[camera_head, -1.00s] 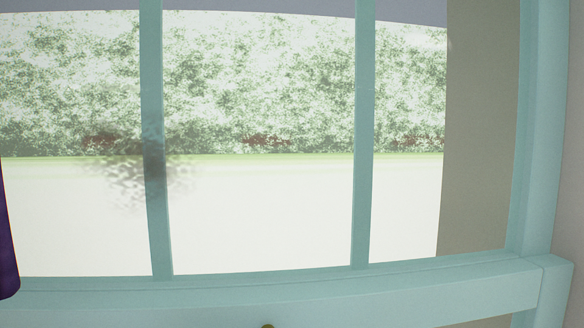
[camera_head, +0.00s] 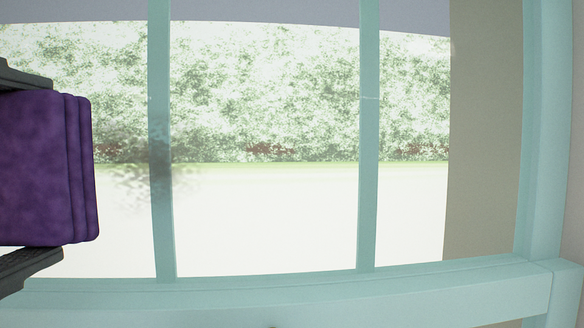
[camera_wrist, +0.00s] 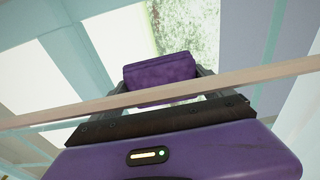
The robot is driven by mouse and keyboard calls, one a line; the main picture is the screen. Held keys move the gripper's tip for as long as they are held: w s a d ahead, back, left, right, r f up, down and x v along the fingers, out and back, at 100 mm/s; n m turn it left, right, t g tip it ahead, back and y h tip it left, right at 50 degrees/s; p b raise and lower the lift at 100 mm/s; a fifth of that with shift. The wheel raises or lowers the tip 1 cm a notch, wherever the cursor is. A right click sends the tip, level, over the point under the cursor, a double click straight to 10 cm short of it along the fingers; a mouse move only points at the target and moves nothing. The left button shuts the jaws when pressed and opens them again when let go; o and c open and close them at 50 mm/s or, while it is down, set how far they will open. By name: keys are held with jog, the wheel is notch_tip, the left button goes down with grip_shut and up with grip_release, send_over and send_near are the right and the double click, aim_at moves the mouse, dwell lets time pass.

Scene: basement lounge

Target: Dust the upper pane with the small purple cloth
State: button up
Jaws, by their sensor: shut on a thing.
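The small purple cloth (camera_head: 45,168) is a folded, layered pad at the left edge of the head view. My gripper (camera_head: 48,170) is shut on it, with one dark finger above and one below. In the wrist view the cloth (camera_wrist: 162,72) shows between the fingers. The upper pane (camera_head: 265,215) fills most of the head view behind teal bars. A grey smudge (camera_head: 135,185) lies just right of the cloth, around the left upright bar. The cloth's right edge appears close to the smudge; whether it touches the glass I cannot tell.
The teal window frame has a bottom rail (camera_head: 400,288) and a right post (camera_head: 547,130). Thin upright bars (camera_head: 368,140) divide the view. A pale wood-coloured strip (camera_wrist: 240,78) crosses the wrist view. The pane right of the smudge is clear of objects.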

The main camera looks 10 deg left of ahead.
aim_at(60, 175)
jog(key=shift+w+a, duration=0.2)
jog(key=shift+w, duration=0.8)
dwell(0.8)
